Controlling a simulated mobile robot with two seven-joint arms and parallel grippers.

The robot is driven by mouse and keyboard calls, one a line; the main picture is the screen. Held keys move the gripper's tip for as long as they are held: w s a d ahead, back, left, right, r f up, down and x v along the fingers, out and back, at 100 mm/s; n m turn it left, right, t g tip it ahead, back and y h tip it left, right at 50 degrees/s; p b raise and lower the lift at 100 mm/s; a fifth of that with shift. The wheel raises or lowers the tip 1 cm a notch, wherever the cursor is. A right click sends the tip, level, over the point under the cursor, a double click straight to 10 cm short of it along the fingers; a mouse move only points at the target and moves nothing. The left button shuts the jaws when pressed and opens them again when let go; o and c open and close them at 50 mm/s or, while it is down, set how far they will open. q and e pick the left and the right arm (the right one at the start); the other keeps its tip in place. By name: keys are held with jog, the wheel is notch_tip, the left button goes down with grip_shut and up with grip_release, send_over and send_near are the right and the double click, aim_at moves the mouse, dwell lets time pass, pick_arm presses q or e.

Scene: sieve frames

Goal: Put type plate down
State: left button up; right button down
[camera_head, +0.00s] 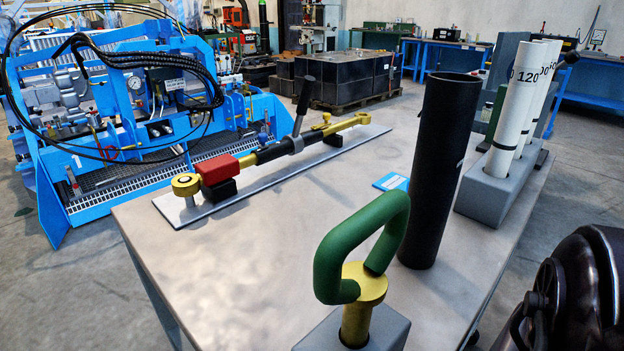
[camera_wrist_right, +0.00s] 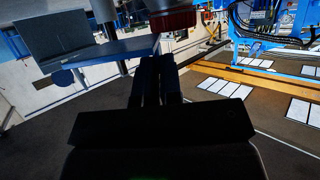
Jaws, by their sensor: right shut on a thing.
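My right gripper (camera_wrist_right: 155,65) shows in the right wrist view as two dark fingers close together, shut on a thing. That thing is dark or hidden at the fingertips; I take it to be the type plate, but its shape and face cannot be made out. In the head view a small blue-and-white card (camera_head: 391,182) lies flat on the grey table (camera_head: 265,260), behind the black tube. No gripper is near that card. The right gripper itself does not show in the head view; dark parts of my right arm fill the lower right corner. My left gripper is in neither view.
A green-handled brass piece (camera_head: 360,250) stands in a grey block at the front. A tall black tube (camera_head: 440,165) stands behind it. White tubes (camera_head: 515,110) stand in a holder at the right. A brass-ended rod (camera_head: 275,150) lies at the back left. The front left tabletop is clear.

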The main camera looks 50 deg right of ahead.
jog(key=f, duration=0.1)
jog(key=f+b, duration=0.1)
jog(key=f, duration=0.2)
jog(key=shift+s+a+f+b, duration=0.25)
jog(key=shift+s+f+b, duration=0.05)
jog(key=shift+s, duration=0.1)
jog(key=shift+f, duration=0.3)
jog(key=shift+w+d+f, duration=0.1)
jog(key=shift+w+f, duration=0.05)
jog(key=shift+f, duration=0.15)
jog(key=shift+w, duration=0.15)
jog(key=c, duration=1.3)
grip_release()
jog(key=shift+r, duration=0.5)
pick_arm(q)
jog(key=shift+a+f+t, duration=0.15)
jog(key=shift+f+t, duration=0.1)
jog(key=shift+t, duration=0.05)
pick_arm(e)
jog(key=shift+w+d+r, duration=0.1)
jog(key=shift+r, duration=0.15)
